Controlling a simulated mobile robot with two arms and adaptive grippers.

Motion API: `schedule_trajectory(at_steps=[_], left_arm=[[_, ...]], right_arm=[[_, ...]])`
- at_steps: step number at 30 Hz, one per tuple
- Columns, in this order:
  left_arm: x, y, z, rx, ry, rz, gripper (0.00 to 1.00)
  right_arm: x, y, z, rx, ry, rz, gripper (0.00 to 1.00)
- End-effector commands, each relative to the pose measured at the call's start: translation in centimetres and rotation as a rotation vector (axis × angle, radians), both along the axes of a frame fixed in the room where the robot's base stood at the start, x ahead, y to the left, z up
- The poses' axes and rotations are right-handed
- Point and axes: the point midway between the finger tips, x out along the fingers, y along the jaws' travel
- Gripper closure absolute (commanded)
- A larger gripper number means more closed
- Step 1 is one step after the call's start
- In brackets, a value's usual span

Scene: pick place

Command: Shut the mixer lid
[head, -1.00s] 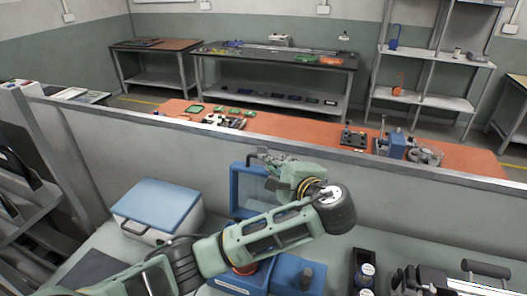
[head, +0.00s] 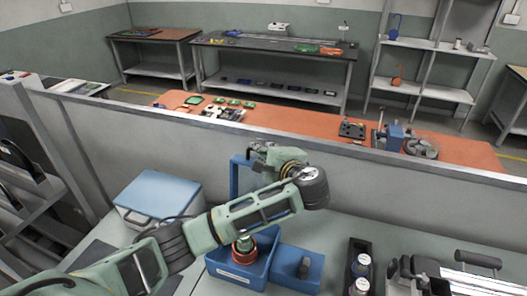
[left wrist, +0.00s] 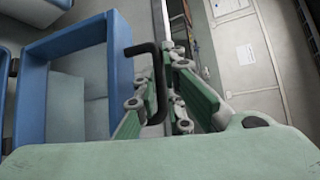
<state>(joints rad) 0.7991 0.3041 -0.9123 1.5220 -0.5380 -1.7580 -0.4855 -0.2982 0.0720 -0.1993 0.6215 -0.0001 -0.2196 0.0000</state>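The mixer's blue lid (head: 234,178) stands upright, open, behind the blue mixer body (head: 219,266), which holds a red ring with a green top. In the left wrist view the lid is a blue frame (left wrist: 122,70) with a black handle (left wrist: 161,88) on its edge. My left gripper (head: 262,150) is at the lid's upper edge. In the left wrist view its green fingers (left wrist: 165,105) are apart, with the handle between them, nearer the left finger. Contact is unclear. My left arm hides part of the lid and mixer. My right gripper is not in view.
A blue block with a dark knob (head: 304,267) adjoins the mixer on the right. A black holder with bottles (head: 360,268) and dark equipment (head: 415,275) stand farther right. A white box with a blue lid (head: 157,200) is left. A grey partition (head: 400,200) runs behind.

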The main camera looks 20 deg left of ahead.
Motion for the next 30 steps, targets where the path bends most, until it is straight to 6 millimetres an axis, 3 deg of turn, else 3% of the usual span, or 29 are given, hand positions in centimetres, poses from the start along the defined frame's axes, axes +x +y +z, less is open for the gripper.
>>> schedule_trajectory(at_steps=[17, 23, 30], left_arm=[[-0.4, -0.1, -0.2, -0.003, -0.009, 0.0, 1.0], [-2.1, -0.2, -0.1, -0.001, -0.078, -0.002, 1.0], [-5.8, -0.4, -0.1, 0.009, -0.245, -0.003, 1.0]], right_arm=[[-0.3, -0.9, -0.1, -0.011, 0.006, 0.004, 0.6], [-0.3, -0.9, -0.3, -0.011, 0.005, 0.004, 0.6], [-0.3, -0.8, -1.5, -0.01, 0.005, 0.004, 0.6]])
